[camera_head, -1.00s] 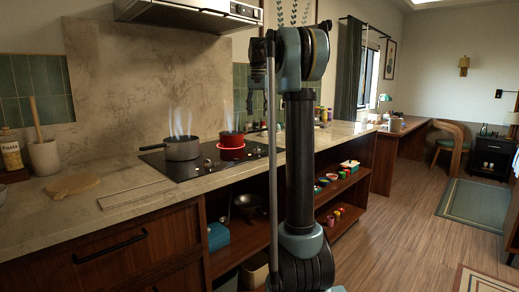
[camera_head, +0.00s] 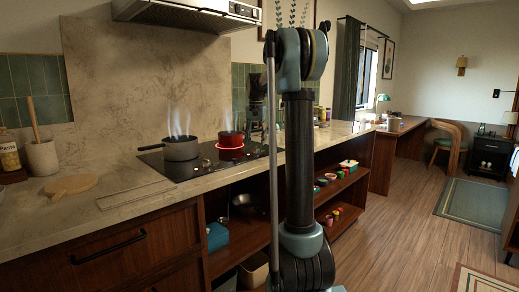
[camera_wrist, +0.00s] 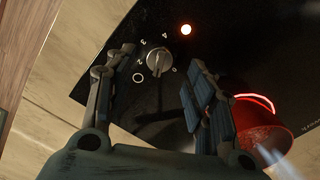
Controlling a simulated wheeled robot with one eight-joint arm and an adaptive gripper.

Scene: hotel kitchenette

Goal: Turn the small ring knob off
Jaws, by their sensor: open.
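In the wrist view a silver round knob (camera_wrist: 158,58) stands on the black cooktop (camera_wrist: 105,75), with printed numbers around it and a small ring mark below left. I cannot read its pointer surely. A red light (camera_wrist: 186,29) glows close by. My gripper (camera_wrist: 162,68) is open, with its two dark fingers on either side of the knob in the picture; I cannot tell whether they touch it. In the head view my gripper (camera_head: 257,98) is partly hidden by my arm, over the right side of the cooktop (camera_head: 183,167).
A red pot (camera_head: 231,146) steams beside the knob, close to my right finger in the wrist view (camera_wrist: 262,128). A grey saucepan (camera_head: 181,148) steams further left. The range hood (camera_head: 188,14) hangs above. The wooden counter shelves (camera_head: 335,187) hold several small items.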

